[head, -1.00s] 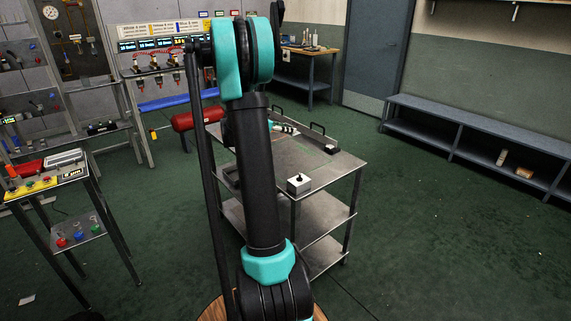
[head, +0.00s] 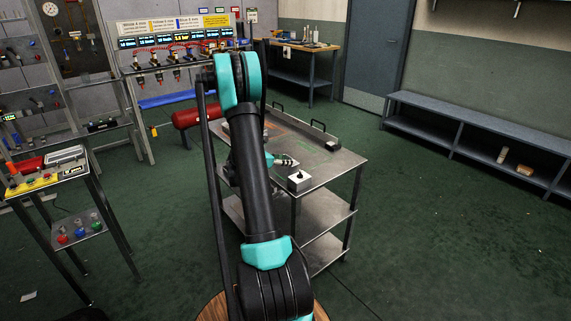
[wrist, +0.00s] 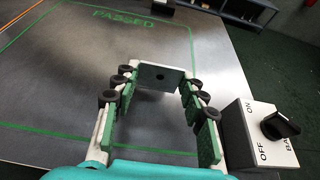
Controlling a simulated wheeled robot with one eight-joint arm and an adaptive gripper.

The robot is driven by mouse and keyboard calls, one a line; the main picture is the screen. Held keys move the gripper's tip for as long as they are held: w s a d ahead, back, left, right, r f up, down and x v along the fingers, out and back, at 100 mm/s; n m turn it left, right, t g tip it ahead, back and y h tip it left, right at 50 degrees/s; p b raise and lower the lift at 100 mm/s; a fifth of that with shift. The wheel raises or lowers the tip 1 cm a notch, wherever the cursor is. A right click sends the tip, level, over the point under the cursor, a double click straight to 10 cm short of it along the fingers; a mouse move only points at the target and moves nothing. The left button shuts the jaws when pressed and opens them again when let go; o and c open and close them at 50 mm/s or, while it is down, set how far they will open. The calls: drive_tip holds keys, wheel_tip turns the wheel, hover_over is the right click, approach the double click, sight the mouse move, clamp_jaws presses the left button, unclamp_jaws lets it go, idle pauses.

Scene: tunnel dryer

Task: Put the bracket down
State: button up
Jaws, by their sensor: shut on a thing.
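The bracket (wrist: 158,76) is a grey metal piece with a dark hole in its upright face. In the wrist view it sits between the fingertips of my gripper (wrist: 157,85), which is shut on it with green-padded fingers. The bracket appears inside the green outline marked PASSED (wrist: 124,20) on the metal cart top (wrist: 70,90). I cannot tell whether it touches the surface. In the head view my gripper (head: 286,161) is low over the cart (head: 335,166), and the bracket cannot be made out.
A switch box (wrist: 262,135) with a black knob stands close to the right of my gripper; it also shows in the head view (head: 299,181). An orange outline (head: 275,128) lies on the far left of the cart top.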

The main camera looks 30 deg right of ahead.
drive_tip(key=shift+f, duration=0.75)
drive_tip(key=o, duration=1.2)
drive_tip(key=shift+f, duration=0.1)
drive_tip(key=shift+a, duration=0.1)
drive_tip(key=w+v, duration=0.1)
drive_tip(key=v, duration=1)
drive_tip(key=s+a+m+t+y, duration=0.3)
drive_tip(key=s+a+m+y, duration=1)
drive_tip(key=s+a, duration=1.5)
drive_tip(key=a+m, duration=0.1)
drive_tip(key=m, duration=0.4)
drive_tip(key=shift+a+f+m, duration=0.25)
drive_tip(key=shift+f+m, duration=0.1)
drive_tip(key=shift+m, duration=0.05)
